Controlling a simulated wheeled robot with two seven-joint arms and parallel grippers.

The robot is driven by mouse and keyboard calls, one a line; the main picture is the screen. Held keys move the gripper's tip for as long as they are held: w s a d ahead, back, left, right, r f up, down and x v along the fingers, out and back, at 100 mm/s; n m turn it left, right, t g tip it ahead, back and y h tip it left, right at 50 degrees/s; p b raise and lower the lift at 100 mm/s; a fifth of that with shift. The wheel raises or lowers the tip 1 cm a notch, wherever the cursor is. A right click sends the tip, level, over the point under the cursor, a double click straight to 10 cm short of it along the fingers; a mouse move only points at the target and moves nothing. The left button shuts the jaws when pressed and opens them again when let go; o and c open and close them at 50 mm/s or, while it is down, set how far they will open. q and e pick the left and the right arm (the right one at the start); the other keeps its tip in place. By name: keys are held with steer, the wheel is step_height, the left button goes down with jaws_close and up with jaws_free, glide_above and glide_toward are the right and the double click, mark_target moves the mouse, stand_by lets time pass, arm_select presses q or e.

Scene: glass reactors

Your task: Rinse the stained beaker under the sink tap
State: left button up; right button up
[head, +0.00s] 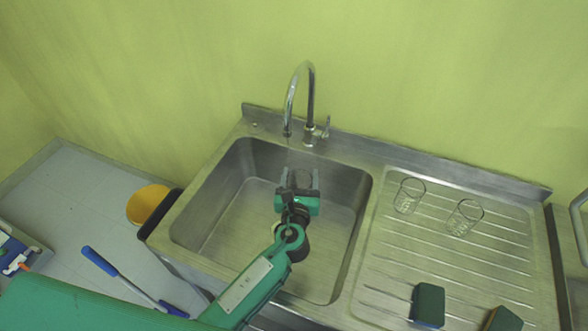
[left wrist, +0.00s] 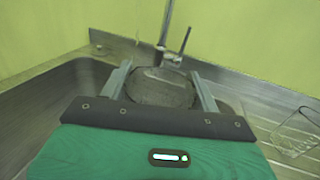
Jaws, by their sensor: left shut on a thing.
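My left gripper (head: 299,178) is over the sink basin (head: 225,215), in front of the tap (head: 311,95). It is shut on a round, dark grey, glassy thing, which I take to be the stained beaker (left wrist: 160,90); the left wrist view shows it between the two fingers. In the head view the gripper mostly hides it. The tap also shows in the left wrist view (left wrist: 167,25), beyond the beaker, with its lever beside it. I see no water running. My right gripper is not in view.
Two clear glass beakers, one (head: 409,196) and another (head: 464,217), stand on the ribbed drainboard (head: 400,265) right of the basin. Two green sponges (head: 428,305) lie at its front. A yellow bucket (head: 148,205) and a blue-handled tool (head: 102,262) are at the left.

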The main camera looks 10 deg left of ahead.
arm_select(q)
steer(key=shift+r, duration=0.1)
stand_by(0.5)
steer(key=shift+s+d+r+p, duration=0.15)
steer(key=shift+s+r+p, duration=0.25)
steer(key=shift+p, duration=0.15)
steer(key=s+r+p, duration=0.1)
steer(key=s+d+r+p, duration=0.1)
steer(key=s+r+p, duration=0.1)
steer(key=s, duration=0.1)
steer(key=shift+d, duration=0.25)
steer(key=shift+w, duration=0.1)
